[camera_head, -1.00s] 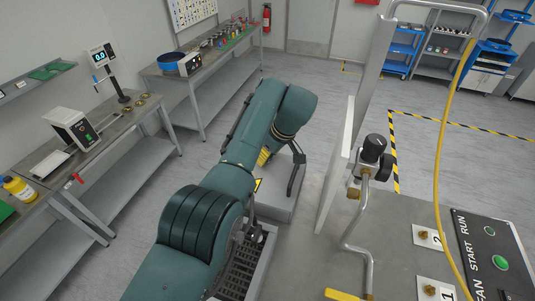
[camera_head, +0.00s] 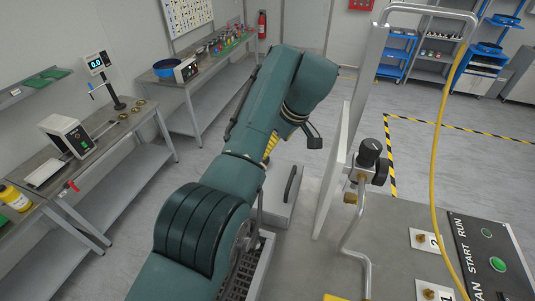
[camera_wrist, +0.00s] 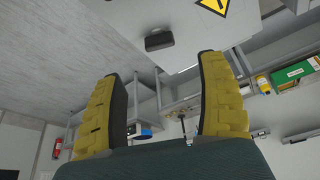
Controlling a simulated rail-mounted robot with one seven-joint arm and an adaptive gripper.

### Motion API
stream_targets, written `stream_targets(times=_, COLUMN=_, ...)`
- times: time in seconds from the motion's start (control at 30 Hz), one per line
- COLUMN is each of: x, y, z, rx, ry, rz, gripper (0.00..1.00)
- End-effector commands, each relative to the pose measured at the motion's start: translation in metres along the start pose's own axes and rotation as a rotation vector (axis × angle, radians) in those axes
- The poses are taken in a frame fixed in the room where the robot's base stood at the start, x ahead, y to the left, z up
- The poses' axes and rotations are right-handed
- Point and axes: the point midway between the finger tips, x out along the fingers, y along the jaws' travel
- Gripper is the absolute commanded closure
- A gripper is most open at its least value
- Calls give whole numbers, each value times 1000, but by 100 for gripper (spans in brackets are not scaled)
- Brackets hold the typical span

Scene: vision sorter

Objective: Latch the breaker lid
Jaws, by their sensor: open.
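A grey box with a pale lid (camera_head: 277,188) and a black bar handle (camera_head: 292,184) stands on the floor side beyond my arm in the head view. I take it for the breaker box; whether its lid is fully down or latched cannot be told. In the wrist view a pale panel (camera_wrist: 190,42) shows at the top with a yellow warning triangle (camera_wrist: 214,5) and a black handle (camera_wrist: 158,40). My gripper (camera_wrist: 165,68) is open and empty, its two yellow fingers wide apart, with the handle beyond the fingertips. In the head view my arm hides most of the gripper.
A grey bench (camera_head: 390,215) with an upright pale panel (camera_head: 336,170), a bent pipe with a black-knobbed valve (camera_head: 370,150) and a yellow hose (camera_head: 437,150) stands close on the right. Workbenches (camera_head: 95,160) line the left wall. Floor behind is clear.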

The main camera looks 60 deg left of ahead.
Motion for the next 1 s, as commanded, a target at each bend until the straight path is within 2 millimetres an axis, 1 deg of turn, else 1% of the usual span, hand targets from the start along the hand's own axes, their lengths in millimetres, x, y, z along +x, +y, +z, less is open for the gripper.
stream_targets(times=0.03, x=-9, y=1, z=0, rx=1, ry=1, rz=1, gripper=26)
stream_targets(times=0.13, x=-19, y=0, z=0, rx=1, ry=0, rz=-1, gripper=26)
stream_targets(times=0.23, x=-23, y=0, z=0, rx=1, ry=0, rz=-2, gripper=26)
stream_targets(times=0.43, x=-23, y=0, z=0, rx=1, ry=0, rz=-2, gripper=26)
stream_targets(times=0.5, x=-23, y=0, z=0, rx=14, ry=0, rz=-1, gripper=39)
stream_targets(times=0.57, x=-22, y=0, z=0, rx=66, ry=-1, rz=-2, gripper=51)
stream_targets(times=0.6, x=-23, y=-1, z=1, rx=131, ry=-5, rz=-4, gripper=58)
stream_targets(times=0.63, x=-24, y=-1, z=4, rx=199, ry=-16, rz=-1, gripper=61)
stream_targets(times=0.67, x=-26, y=0, z=7, rx=283, ry=-31, rz=6, gripper=61)
stream_targets(times=0.77, x=-49, y=6, z=20, rx=627, ry=-88, rz=95, gripper=61)
stream_targets(times=0.8, x=-57, y=8, z=25, rx=770, ry=-106, rz=145, gripper=61)
stream_targets(times=0.83, x=-62, y=8, z=26, rx=872, ry=-117, rz=186, gripper=61)
stream_targets(times=0.93, x=-75, y=3, z=23, rx=1189, ry=-121, rz=338, gripper=61)
stream_targets(times=1.0, x=-80, y=-5, z=13, rx=1378, ry=-89, rz=451, gripper=61)
